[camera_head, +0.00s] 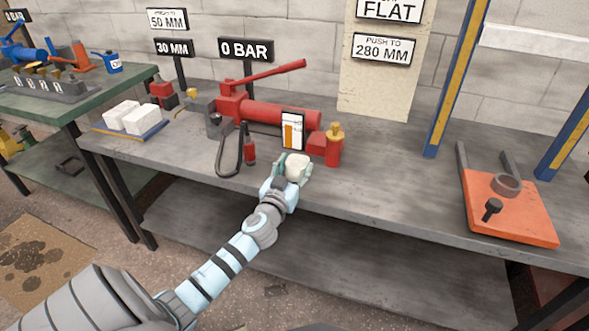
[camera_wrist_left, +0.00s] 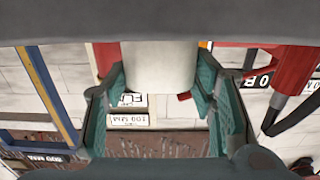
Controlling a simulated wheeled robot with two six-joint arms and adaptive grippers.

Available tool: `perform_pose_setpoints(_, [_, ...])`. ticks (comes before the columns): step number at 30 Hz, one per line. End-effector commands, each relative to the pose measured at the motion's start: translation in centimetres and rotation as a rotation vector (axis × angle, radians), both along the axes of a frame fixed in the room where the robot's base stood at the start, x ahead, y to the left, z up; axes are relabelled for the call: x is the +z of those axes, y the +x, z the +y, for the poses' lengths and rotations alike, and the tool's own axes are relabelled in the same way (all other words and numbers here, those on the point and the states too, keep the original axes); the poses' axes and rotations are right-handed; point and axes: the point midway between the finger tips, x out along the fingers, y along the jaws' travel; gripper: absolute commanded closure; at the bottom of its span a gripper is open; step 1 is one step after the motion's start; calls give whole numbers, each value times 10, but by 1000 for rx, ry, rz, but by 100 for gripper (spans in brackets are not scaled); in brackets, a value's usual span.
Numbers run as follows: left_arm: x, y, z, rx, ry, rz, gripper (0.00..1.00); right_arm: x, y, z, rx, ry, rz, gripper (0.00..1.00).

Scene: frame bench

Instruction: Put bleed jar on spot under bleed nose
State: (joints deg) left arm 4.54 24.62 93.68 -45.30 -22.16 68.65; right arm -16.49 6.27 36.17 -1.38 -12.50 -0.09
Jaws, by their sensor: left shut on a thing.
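The jar is a pale, whitish, round vessel (camera_head: 298,164), held at the front edge of the grey bench. My left gripper (camera_head: 291,172) is shut on it; in the left wrist view the pale jar (camera_wrist_left: 160,68) stands between the two green fingers (camera_wrist_left: 160,105). Just behind it are a red pump (camera_head: 275,112) with a long handle and a red block with a red and yellow fitting (camera_head: 333,146). I cannot tell which part is the bleed nose. No marked spot is visible; the jar and gripper may cover it. My right gripper is not in view.
A white gauge card with an orange bar (camera_head: 292,131) stands close behind the jar. An orange plate (camera_head: 510,205) lies at the right. The bench between fitting and plate is clear.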

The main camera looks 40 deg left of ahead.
Motion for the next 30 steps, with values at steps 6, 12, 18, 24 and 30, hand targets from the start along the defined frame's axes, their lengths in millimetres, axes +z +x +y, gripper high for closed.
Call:
perform_pose_setpoints(6, [0,0,0,0,0,0,29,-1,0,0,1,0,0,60])
perform_pose_setpoints(12, [0,0,0,0,0,0,29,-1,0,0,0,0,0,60])
perform_pose_setpoints(18, [-1,-10,-4,-1,1,1,29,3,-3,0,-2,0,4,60])
perform_pose_setpoints(24, [0,-55,-28,-2,-1,3,29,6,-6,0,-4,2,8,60])
perform_pose_setpoints(30, [-1,-110,-47,0,-1,3,29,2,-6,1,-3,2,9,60])
